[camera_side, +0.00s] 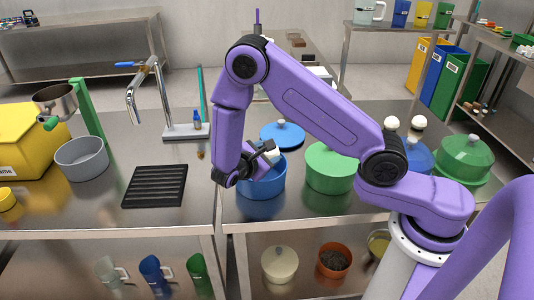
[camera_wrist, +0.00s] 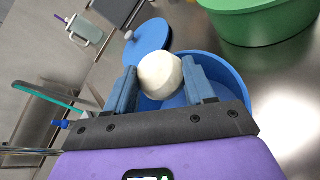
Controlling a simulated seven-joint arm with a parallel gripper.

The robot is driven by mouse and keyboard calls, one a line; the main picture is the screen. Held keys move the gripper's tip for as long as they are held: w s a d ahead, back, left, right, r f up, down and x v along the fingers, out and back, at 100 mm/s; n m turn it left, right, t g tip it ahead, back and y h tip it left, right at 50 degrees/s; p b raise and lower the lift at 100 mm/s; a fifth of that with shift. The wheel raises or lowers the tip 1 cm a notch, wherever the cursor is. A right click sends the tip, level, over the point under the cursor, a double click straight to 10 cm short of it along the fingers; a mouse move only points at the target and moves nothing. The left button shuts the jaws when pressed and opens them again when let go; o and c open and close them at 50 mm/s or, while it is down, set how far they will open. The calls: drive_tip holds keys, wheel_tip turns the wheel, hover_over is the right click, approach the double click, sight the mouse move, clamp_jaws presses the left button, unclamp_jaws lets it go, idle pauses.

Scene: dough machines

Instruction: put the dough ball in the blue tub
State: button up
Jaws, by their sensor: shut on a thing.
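The pale dough ball (camera_wrist: 160,74) is held between the two fingers of my gripper (camera_wrist: 162,88) in the wrist view. My gripper (camera_side: 268,157) is shut on it at the blue tub in the side view, where only a small pale part of the ball (camera_side: 272,158) shows. The blue tub (camera_side: 264,187) stands open on the steel table, and the ball is over its opening. The tub's rim and inside also show behind the fingers in the wrist view (camera_wrist: 226,76). I cannot tell the ball's height above the tub floor.
A blue lid (camera_side: 283,134) lies behind the tub. A green tub (camera_side: 330,170) stands close to its right. A black ribbed mat (camera_side: 155,186) and a grey pot (camera_side: 81,158) are to the left. A tap (camera_side: 145,90) rises behind.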

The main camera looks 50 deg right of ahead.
drive_tip(key=shift+f, duration=0.3)
drive_tip(key=o, duration=1.1)
drive_tip(key=shift+r, duration=0.2)
drive_tip(key=shift+a+r, duration=0.2)
drive_tip(key=shift+a, duration=0.05)
drive_tip(key=v, duration=1.2)
drive_tip(key=s+d+r+y, duration=0.2)
drive_tip(key=s+y, duration=0.2)
drive_tip(key=s, duration=0.4)
drive_tip(key=s+d+r+m+g+y, duration=0.1)
drive_tip(key=s+d+r+y, duration=0.1)
drive_tip(key=s+y, duration=0.3)
drive_tip(key=s+d+r+g+y, duration=0.1)
drive_tip(key=s+y, duration=0.4)
drive_tip(key=s, duration=0.7)
wheel_tip(320, 180, up, 3)
drive_tip(key=shift+d+f+m, duration=0.15)
drive_tip(key=shift+d+m, duration=0.25)
drive_tip(key=shift+d, duration=0.3)
